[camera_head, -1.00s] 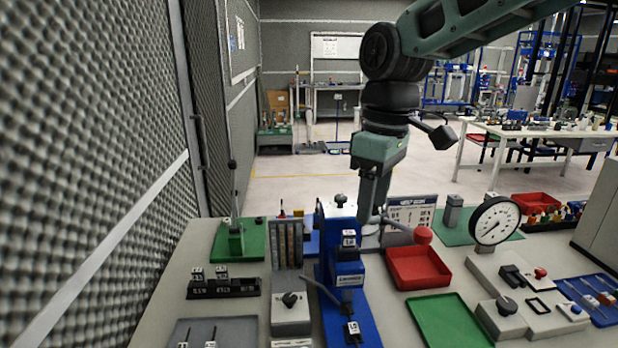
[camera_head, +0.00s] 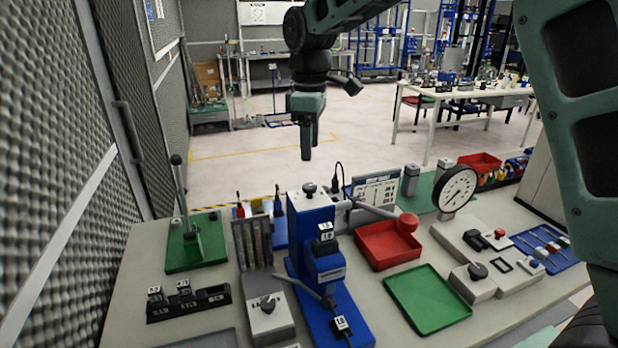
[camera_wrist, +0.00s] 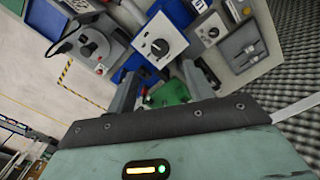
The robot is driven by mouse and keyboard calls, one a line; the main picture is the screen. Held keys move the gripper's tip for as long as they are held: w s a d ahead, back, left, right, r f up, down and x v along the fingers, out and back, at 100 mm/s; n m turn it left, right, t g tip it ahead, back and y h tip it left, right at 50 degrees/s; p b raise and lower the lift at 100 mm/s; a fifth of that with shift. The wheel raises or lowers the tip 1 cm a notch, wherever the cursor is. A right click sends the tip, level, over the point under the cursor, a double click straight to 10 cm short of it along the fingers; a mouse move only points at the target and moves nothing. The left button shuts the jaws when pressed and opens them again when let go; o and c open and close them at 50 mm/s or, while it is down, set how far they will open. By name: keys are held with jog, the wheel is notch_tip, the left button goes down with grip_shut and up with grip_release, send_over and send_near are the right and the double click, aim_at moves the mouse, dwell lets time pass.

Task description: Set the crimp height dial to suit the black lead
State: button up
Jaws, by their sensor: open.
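The blue crimp press (camera_head: 305,235) stands on the bench. On its top is a black knob (camera_head: 309,188), which I take as the crimp height dial. In the wrist view the dial (camera_wrist: 160,46) shows as a dark knob on a white face with marks around it; its setting is too small to read. My gripper (camera_head: 307,158) appears above and behind the press in the head view. In the wrist view its fingers (camera_wrist: 160,82) are apart and empty, with the dial beyond them. I cannot pick out the black lead for sure.
A chart board (camera_head: 376,188) stands behind the press, too small to read. A red-ended lever (camera_head: 407,222) reaches over a red tray (camera_head: 385,247). A green stand with an upright lever (camera_head: 190,235) is left. A green tray (camera_head: 427,300) and dial gauge (camera_head: 457,190) are right.

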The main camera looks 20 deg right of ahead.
aim_at(310, 185)
notch_tip(310, 185, down, 10)
jog(key=shift+r+p, duration=0.25)
jog(key=shift+p, duration=0.55)
jog(key=shift+c, duration=0.3)
jog(key=c, duration=0.9)
